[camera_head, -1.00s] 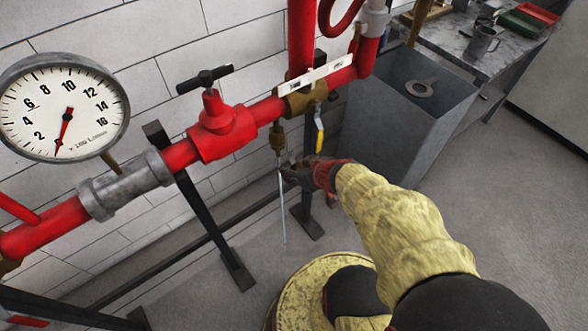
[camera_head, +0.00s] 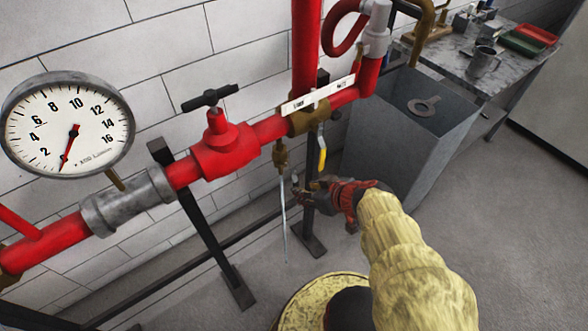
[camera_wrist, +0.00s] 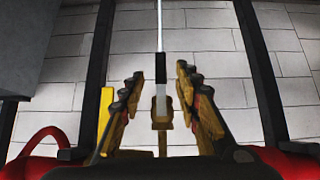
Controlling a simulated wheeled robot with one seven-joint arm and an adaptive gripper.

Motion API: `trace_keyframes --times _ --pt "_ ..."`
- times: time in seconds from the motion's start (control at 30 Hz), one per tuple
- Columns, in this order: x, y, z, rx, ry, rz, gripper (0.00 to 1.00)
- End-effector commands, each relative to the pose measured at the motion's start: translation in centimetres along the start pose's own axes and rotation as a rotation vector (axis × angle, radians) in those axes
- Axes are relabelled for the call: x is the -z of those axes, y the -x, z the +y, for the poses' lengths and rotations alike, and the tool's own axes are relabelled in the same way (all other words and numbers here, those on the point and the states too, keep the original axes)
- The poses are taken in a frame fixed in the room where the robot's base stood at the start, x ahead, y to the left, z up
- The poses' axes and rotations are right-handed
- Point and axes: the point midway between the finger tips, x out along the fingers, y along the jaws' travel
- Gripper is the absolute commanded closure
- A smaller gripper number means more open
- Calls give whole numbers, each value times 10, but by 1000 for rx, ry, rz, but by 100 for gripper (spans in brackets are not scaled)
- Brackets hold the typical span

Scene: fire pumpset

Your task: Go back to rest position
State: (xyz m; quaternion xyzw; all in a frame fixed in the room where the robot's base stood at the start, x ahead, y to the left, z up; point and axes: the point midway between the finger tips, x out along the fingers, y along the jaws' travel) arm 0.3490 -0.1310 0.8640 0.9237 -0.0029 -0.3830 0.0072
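My gripper (camera_head: 299,190) is in a dark and red glove at the end of a yellow-sleeved arm, low beside the red pipe. In the wrist view its two fingers (camera_wrist: 157,88) are spread apart with nothing held between them. A small brass drain valve (camera_head: 280,155) hangs under the pipe, just left of and above my gripper. A thin pale stream or rod (camera_head: 284,225) runs straight down from it. In the wrist view the brass fitting (camera_wrist: 161,140) lies between the open fingers, seemingly beyond them. A yellow lever handle (camera_head: 322,150) hangs to its right.
A red valve (camera_head: 222,150) with a black handle and a round gauge (camera_head: 68,125) sit on the pipe. Black stands (camera_head: 215,240) hold it up. A grey bin (camera_head: 400,145) and a cluttered table (camera_head: 460,65) stand at right. The floor at right is clear.

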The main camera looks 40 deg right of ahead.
Motion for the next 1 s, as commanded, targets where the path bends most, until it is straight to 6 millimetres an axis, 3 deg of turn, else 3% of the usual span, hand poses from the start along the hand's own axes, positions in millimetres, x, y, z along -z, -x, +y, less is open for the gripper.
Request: trace_keyframes --times 0.27,0.4,0.57,0.77,1.0 --pt "0 0 0 0 -18 0 67" --pt "-1 0 -4 15 -155 -6 67" --pt "-18 7 -20 52 -372 -88 67" --pt "-15 48 -41 42 -527 -230 67" --pt "22 126 -63 -57 -474 -372 67"
